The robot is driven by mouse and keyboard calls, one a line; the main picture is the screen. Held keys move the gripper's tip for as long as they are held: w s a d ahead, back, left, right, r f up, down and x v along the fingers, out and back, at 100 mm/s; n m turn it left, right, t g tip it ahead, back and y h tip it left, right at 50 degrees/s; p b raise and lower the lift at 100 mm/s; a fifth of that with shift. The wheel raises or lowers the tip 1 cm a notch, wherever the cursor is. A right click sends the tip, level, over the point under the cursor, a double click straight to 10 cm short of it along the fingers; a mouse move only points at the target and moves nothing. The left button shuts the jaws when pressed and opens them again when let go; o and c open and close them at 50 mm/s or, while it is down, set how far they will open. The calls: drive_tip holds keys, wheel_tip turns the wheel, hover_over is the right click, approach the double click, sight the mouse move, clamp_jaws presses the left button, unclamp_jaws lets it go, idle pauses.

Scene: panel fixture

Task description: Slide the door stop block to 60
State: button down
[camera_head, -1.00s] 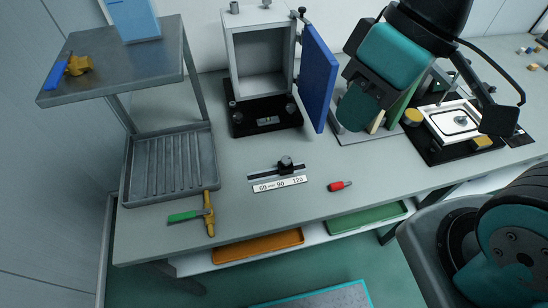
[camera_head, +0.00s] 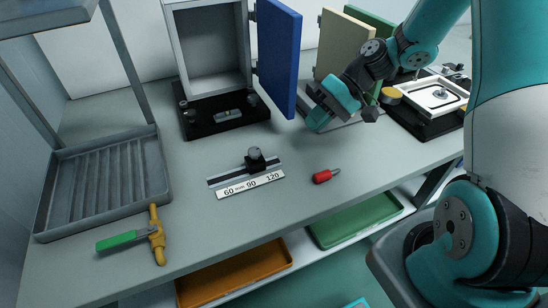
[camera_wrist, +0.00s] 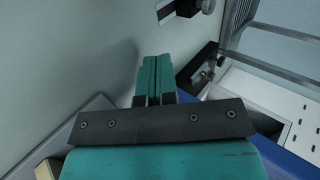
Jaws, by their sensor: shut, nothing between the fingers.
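The door stop block (camera_head: 258,163) is a small black block with a round knob. It sits on a dark rail (camera_head: 225,177) on the bench, right of the 90 mark and toward 120. A dark rail end and knob (camera_wrist: 207,6) show at the top of the wrist view. My gripper (camera_head: 313,126) has teal fingers and is right of the block and farther back, apart from it. In the wrist view my gripper (camera_wrist: 153,62) is shut and empty.
A cabinet with an open blue door (camera_head: 278,55) stands behind the rail.

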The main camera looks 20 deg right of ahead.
sight(273, 162)
drive_tip(key=x, duration=0.9)
drive_tip(key=shift+s, duration=0.1)
drive_tip(key=a, duration=0.2)
drive_tip(key=shift+a+r, duration=0.25)
drive_tip(key=shift+a, duration=0.6)
